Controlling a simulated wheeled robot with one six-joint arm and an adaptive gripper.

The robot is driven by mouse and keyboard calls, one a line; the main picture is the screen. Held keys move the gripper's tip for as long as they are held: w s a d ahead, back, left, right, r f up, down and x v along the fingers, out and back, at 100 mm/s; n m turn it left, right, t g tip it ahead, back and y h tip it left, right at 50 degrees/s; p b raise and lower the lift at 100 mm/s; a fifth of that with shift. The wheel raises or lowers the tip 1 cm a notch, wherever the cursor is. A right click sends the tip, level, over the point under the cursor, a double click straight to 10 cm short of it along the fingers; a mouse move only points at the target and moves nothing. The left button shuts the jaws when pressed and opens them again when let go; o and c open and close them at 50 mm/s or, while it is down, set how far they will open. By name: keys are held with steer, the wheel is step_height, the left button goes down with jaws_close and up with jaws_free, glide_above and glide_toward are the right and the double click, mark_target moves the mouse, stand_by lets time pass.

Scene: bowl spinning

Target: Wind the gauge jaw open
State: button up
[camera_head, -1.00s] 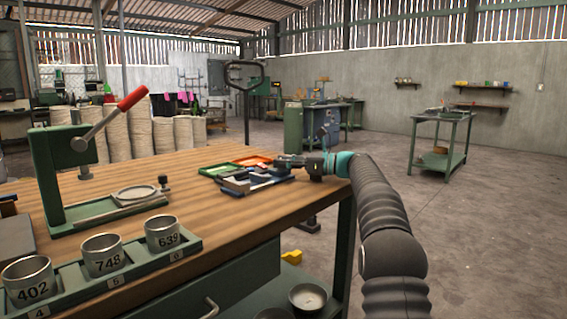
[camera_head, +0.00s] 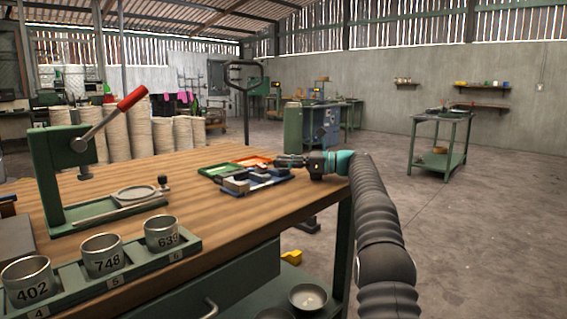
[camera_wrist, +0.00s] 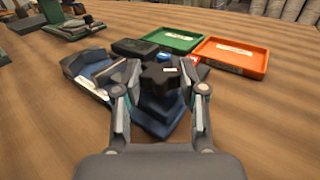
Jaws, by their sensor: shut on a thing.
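The gauge (camera_wrist: 152,112), a dark blue block-like device with a dark lobed knob (camera_wrist: 163,78), lies on the wooden bench in the wrist view. In the head view the gauge (camera_head: 250,181) sits near the bench's right edge, small and partly hidden by my arm's end. My gripper (camera_wrist: 165,88) reaches over it with one finger on each side of the knob and is shut on the knob. In the head view my gripper (camera_head: 283,162) comes in from the right. The gauge jaw's opening cannot be made out clearly.
A green tray (camera_wrist: 172,40) and an orange tray (camera_wrist: 233,56) lie just beyond the gauge. A green lever press (camera_head: 65,165) and a rack of numbered metal cups (camera_head: 105,255) stand on the bench at left. Bare wood lies between them and the gauge.

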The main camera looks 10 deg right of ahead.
steer(key=o, duration=1.2)
steer(key=shift+c, duration=0.2)
steer(key=v, duration=1.2)
